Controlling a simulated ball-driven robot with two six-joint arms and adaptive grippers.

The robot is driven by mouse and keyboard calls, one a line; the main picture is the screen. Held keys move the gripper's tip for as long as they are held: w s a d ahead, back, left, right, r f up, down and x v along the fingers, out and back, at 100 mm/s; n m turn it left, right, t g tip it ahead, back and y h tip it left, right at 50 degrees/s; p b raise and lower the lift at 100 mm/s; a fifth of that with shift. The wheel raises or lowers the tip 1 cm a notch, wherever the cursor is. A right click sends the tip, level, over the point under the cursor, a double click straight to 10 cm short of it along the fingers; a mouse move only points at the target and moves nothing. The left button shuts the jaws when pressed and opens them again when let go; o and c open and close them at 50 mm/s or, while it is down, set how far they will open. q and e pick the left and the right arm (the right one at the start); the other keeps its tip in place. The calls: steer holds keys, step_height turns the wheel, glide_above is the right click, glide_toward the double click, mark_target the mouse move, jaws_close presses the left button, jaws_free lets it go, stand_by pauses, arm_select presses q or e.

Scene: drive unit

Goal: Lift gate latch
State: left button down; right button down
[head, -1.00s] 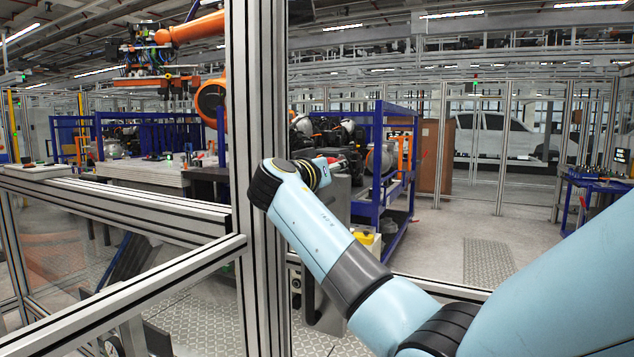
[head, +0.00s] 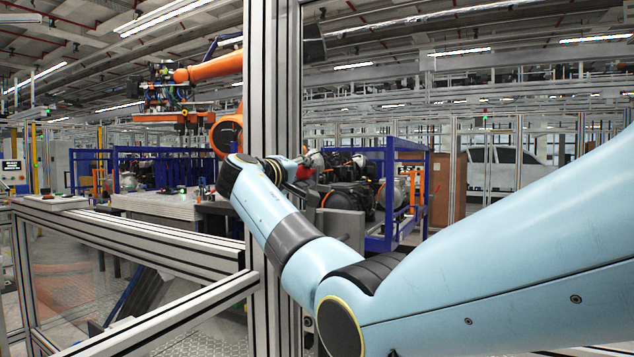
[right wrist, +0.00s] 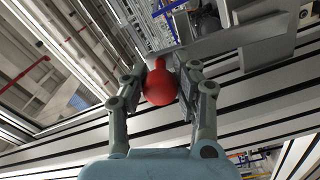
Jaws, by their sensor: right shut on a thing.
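The gate latch shows a red ball-shaped knob (right wrist: 160,85) in the right wrist view, with a narrow red neck leading up toward a flat grey metal plate (right wrist: 245,42). My right gripper (right wrist: 162,72) has one finger on each side of the knob and is shut on it. In the head view my right gripper (head: 300,165) is small and partly hidden by my own wrist, beside the tall aluminium post (head: 273,95). A bit of red (head: 306,172) shows at its tip, near the grey plate (head: 341,226). My left gripper is not in view.
Aluminium fence rails (head: 130,240) run left from the post, with clear panels between them. Behind stand a blue rack (head: 405,185) with engine parts and an orange robot arm (head: 212,68). My right arm fills the lower right.

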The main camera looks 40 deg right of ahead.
steer(key=shift+w+a+n+b, duration=0.2)
steer(key=shift+w+a+n, duration=0.05)
steer(key=shift+w+n, duration=0.3)
steer(key=shift+w+a+n+b, duration=0.15)
steer(key=shift+w+a+n, duration=0.1)
steer(key=shift+w+n, duration=0.3)
steer(key=c, duration=1)
jaws_free()
steer(key=shift+w+a, duration=0.15)
steer(key=shift+w, duration=0.05)
steer(key=shift+o, duration=0.2)
steer(key=shift+s, duration=0.1)
steer(key=v, duration=1.2)
